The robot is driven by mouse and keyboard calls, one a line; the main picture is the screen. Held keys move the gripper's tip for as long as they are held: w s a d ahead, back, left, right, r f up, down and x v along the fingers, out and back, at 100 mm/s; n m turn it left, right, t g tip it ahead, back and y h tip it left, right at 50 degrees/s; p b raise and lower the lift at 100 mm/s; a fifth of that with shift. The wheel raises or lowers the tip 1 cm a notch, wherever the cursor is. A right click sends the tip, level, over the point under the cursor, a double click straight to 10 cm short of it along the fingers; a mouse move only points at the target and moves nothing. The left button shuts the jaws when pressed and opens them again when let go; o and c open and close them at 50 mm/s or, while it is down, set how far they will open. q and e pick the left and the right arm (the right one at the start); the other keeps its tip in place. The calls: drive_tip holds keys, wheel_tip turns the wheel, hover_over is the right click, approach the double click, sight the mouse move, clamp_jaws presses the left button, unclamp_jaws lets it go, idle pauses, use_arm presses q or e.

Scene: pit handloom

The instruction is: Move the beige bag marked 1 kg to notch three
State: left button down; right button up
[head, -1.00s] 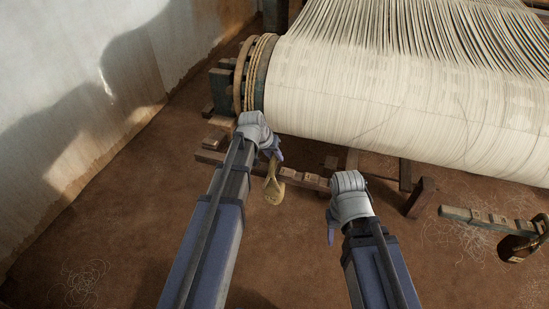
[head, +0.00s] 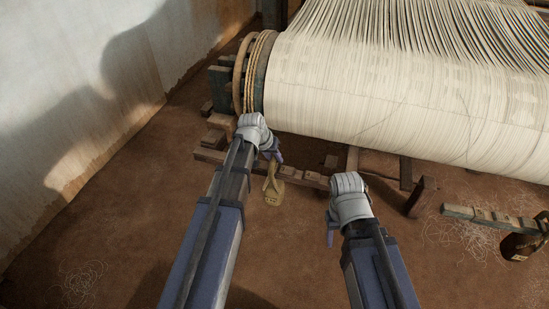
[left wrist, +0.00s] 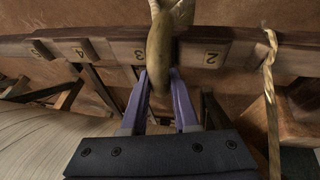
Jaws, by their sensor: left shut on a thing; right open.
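The beige bag (head: 274,193) hangs below my left gripper (head: 270,158), beside the left notched wooden bar (head: 312,179). My left gripper is shut on its top. In the left wrist view the bag (left wrist: 161,52) is nearly edge-on between my left fingertips (left wrist: 160,82). It is in front of the bar (left wrist: 181,54), between numbers 3 (left wrist: 138,55) and 2 (left wrist: 212,57), and hides part of it. I cannot tell whether it touches the bar. Its weight mark is not readable. My right gripper (head: 331,236) is open and empty, right of the bag.
The loom's warp roll (head: 400,110) lies above the bar. A second notched bar (head: 490,217) with a dark brown bag (head: 520,247) is at the right. A rope (left wrist: 270,95) hangs beside number 2 in the wrist view. The earth floor in front is mostly clear.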

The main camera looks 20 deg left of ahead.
use_arm(q)
drive_tip(key=shift+f, duration=0.1)
drive_tip(key=c, duration=0.6)
unclamp_jaws()
drive_tip(key=p+v, duration=0.7)
drive_tip(key=v, duration=0.1)
drive_tip(key=shift+f, duration=0.15)
